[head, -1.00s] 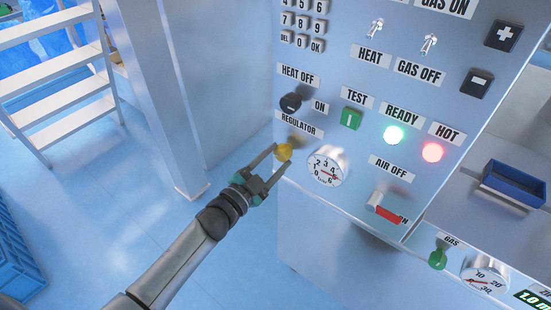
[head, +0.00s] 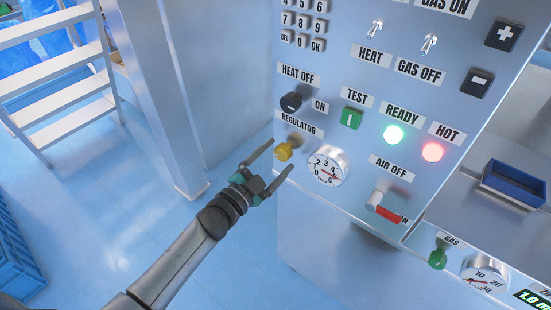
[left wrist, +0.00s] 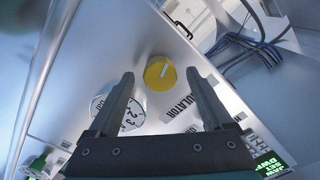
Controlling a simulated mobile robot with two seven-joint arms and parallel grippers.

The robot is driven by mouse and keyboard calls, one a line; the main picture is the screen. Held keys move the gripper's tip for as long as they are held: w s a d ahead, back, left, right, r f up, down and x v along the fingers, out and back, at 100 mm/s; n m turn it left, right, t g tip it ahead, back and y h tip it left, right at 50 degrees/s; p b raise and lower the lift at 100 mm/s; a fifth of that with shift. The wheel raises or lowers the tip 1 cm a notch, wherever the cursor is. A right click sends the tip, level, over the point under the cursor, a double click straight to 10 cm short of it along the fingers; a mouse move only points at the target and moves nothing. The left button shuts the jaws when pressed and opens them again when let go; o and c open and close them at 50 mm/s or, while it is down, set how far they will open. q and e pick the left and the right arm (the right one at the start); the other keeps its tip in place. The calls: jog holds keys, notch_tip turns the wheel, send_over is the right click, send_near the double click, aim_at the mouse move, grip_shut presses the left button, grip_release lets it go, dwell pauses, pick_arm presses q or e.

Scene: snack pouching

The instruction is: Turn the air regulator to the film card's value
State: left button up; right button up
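The yellow regulator knob (head: 283,152) sits on the machine panel just below the REGULATOR label (head: 299,124). In the left wrist view the knob (left wrist: 160,73) shows face-on with a pale pointer line. My left gripper (head: 273,155) is open, its fingers pointing at the panel. The knob lies just beyond the fingertips, with a gap between. The pressure gauge (head: 327,167) is right of the knob; its red needle points to the lower right, near the 5 to 6 end. The gauge (left wrist: 112,107) is partly hidden by a finger in the wrist view. No film card is in view. My right gripper is not in view.
The black heat knob (head: 291,102) is above the regulator, and the red-handled air lever (head: 384,208) is to the right of the gauge. A green gas knob (head: 438,257) and a second gauge (head: 485,276) are at lower right.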

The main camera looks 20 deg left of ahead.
pick_arm(q)
jog(key=p+v, duration=0.1)
jog(key=v, duration=1.4)
jog(key=shift+p, duration=0.3)
jog(key=shift+s, duration=0.1)
jog(key=s+a+f+n+g+y, duration=0.1)
jog(key=s+f+n+g+y, duration=0.25)
jog(key=f, duration=0.85)
jog(key=s+a+f+n+g+y, duration=0.1)
jog(key=s+f+n+g+y, duration=0.2)
jog(key=f, duration=0.8)
jog(key=s+d+f+n+g, duration=0.1)
jog(key=s+f+g, duration=0.4)
jog(key=s+f, duration=0.3)
jog(key=s+d+f+n+g, duration=0.2)
jog(key=s+f, duration=0.6)
jog(key=s, duration=0.8)
jog(key=g, duration=0.2)
jog(key=shift+s+d+f+g, duration=0.15)
jog(key=shift+s+f+g, duration=0.1)
jog(key=shift+g, duration=0.1)
